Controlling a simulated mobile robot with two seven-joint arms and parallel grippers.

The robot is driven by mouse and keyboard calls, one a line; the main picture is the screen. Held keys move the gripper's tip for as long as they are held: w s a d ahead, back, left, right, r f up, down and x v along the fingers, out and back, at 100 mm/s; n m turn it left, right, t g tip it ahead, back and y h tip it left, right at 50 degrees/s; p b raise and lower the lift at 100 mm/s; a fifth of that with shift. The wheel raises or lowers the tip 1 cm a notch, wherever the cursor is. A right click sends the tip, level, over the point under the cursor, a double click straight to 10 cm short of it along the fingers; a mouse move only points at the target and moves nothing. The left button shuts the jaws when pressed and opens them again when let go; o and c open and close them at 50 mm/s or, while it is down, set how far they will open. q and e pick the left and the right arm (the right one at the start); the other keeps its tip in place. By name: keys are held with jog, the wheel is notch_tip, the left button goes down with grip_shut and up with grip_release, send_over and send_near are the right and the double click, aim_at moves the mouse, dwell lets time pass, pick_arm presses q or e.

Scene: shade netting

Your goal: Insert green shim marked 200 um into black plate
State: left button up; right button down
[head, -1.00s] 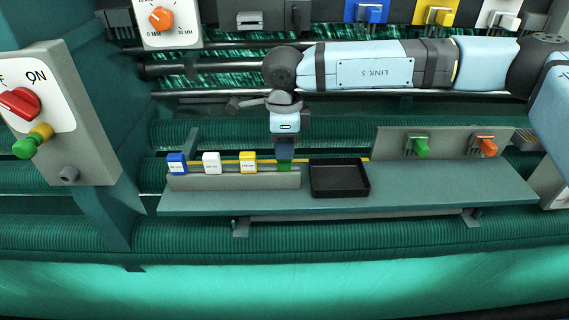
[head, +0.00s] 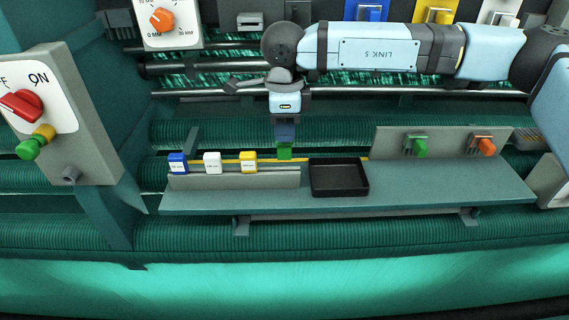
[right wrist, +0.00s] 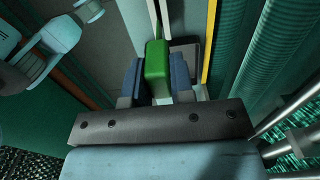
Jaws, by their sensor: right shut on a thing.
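My right gripper (head: 285,140) points down and is shut on the green shim (head: 285,153). The shim is just above the right end of the grey rack (head: 235,180). In the right wrist view the green shim (right wrist: 157,62) sits between the two blue-grey fingers (right wrist: 156,80). Its marking cannot be read. A dark plate (head: 265,10) with a small light fitting on it is at the top, behind the arm; I cannot tell if this is the black plate. My left gripper is not in view.
Blue (head: 178,163), white (head: 212,163) and yellow (head: 249,162) shims stand in the rack. A black tray (head: 340,190) lies to its right on the shelf (head: 430,190). A panel with green (head: 420,147) and orange (head: 487,147) knobs stands behind. A switch box (head: 75,125) is at left.

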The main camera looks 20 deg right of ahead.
dwell(0.4)
jog(key=shift+r+p, duration=0.45)
jog(key=shift+r, duration=1.55)
